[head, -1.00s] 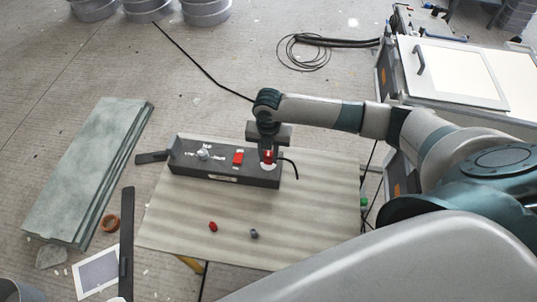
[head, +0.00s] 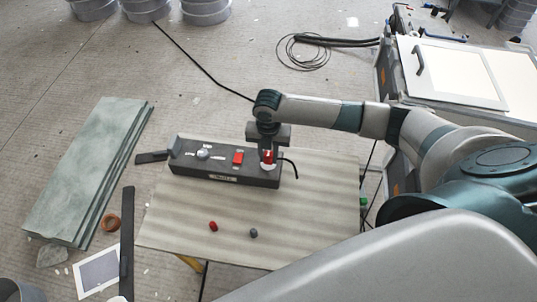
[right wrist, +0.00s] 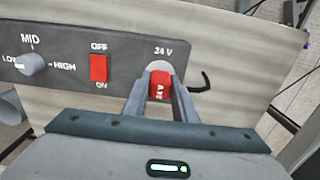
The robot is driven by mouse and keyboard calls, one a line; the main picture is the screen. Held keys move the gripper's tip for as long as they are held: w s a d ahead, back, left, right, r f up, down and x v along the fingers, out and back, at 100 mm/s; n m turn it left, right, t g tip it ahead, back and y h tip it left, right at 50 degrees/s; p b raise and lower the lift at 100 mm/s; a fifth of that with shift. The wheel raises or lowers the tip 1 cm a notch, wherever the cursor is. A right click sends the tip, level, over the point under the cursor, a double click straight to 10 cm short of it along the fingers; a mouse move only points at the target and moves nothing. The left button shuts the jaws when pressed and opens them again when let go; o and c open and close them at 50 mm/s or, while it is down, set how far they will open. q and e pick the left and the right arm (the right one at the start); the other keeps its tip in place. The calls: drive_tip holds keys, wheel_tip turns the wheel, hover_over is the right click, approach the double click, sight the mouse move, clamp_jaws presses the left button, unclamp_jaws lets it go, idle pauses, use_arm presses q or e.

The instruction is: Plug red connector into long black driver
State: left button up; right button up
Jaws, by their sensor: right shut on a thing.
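The long black driver (head: 205,172) lies on the table, a dark box with a grey knob, a red switch (head: 238,158) and a label on its front side. In the right wrist view its panel (right wrist: 75,45) reads MID, LOW, HIGH, OFF, ON and 24 V. My right gripper (head: 268,150) is above its right end, shut on the red connector (right wrist: 160,85). The connector is at the pale round 24 V spot and also shows in the head view (head: 268,157). Its lower end is hidden, so I cannot tell how deep it sits. My left gripper is not in view.
The table (head: 300,215) has free room in front of the driver, with a small red piece (head: 213,226) and a small grey piece (head: 253,233). A black cable end (head: 292,166) curves out at the driver's right. Greenish slabs (head: 85,170) lie left; a white-topped cabinet (head: 455,75) stands right.

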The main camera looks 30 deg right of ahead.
drive_tip(key=shift+f, duration=0.55)
drive_tip(key=o, duration=1.1)
drive_tip(key=shift+c, duration=0.2)
drive_tip(key=shift+r+b, duration=0.1)
drive_tip(key=shift+b, duration=0.2)
wheel_tip(320, 180, up, 17)
drive_tip(key=b, duration=0.4)
drive_tip(key=shift+s, duration=0.1)
